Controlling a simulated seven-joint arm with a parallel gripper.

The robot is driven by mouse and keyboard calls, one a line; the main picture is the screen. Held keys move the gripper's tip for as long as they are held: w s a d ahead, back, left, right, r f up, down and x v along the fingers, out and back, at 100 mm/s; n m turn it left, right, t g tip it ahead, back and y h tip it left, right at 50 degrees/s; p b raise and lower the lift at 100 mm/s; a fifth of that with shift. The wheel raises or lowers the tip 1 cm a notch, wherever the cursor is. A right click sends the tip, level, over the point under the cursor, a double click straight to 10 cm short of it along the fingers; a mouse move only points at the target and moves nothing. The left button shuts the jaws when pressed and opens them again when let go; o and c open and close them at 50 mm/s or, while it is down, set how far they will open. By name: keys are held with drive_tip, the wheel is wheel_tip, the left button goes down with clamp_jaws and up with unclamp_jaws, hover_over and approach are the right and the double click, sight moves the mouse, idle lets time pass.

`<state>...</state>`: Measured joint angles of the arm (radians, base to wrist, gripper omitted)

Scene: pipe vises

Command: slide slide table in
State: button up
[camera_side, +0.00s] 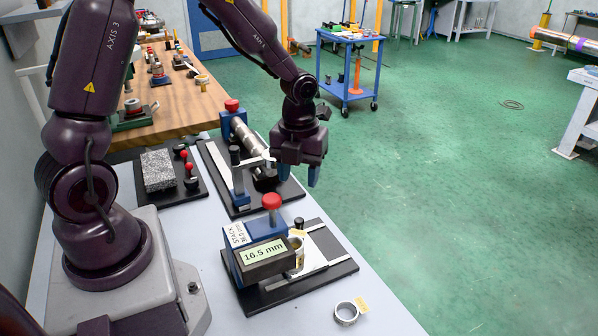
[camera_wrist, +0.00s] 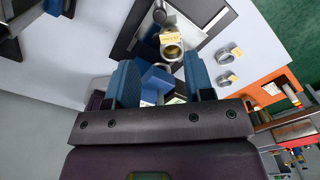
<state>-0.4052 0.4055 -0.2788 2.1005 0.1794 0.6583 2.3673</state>
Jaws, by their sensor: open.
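The slide table (camera_side: 312,254) is a pale plate on the black base of the front fixture, with a black knob (camera_side: 299,223) standing at its far end. A ring with a yellow tag (camera_side: 297,250) stands on it, close beside the blue block with the red knob and the 16.5 mm readout (camera_side: 264,252). In the wrist view, the tagged ring (camera_wrist: 171,46) and the black knob (camera_wrist: 160,16) lie ahead of the fingers. My gripper (camera_side: 299,177) is open and empty, pointing down in the air above and behind the front fixture. It touches nothing that I can see.
A pipe vise (camera_side: 246,150) with a silver pipe stands behind the fixture, close to my gripper. A loose tagged ring (camera_side: 346,313) lies at the table's front; the wrist view shows two. A granite block (camera_side: 158,171) sits at left. An orange tray (camera_wrist: 268,88) shows in the wrist view.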

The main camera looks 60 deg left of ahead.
drive_tip(key=shift+c, duration=0.4)
drive_tip(key=shift+d+f, duration=0.1)
drive_tip(key=shift+d, duration=0.15)
drive_tip(key=c, duration=0.4)
drive_tip(key=shift+w+d+f+m, duration=0.3)
drive_tip(key=shift+w+d+f, duration=0.6)
drive_tip(key=shift+w+f, duration=0.15)
clamp_jaws()
drive_tip(key=w+d+f+n+g, duration=0.1)
drive_tip(key=w+n+g, duration=0.1)
drive_tip(key=w+n, duration=0.4)
drive_tip(key=n+g+y, duration=0.1)
drive_tip(key=n+g, duration=0.1)
drive_tip(key=n, duration=1.7)
approach(313, 234)
drive_tip(key=shift+w+d+f, duration=0.15)
drive_tip(key=shift+w+f, duration=0.2)
drive_tip(key=shift+f, duration=0.45)
drive_tip(key=s, duration=0.2)
drive_tip(key=shift+s+a+f, duration=0.35)
drive_tip(key=shift+s+f, duration=0.05)
drive_tip(key=shift+s+a, duration=0.2)
drive_tip(key=shift+s, duration=0.45)
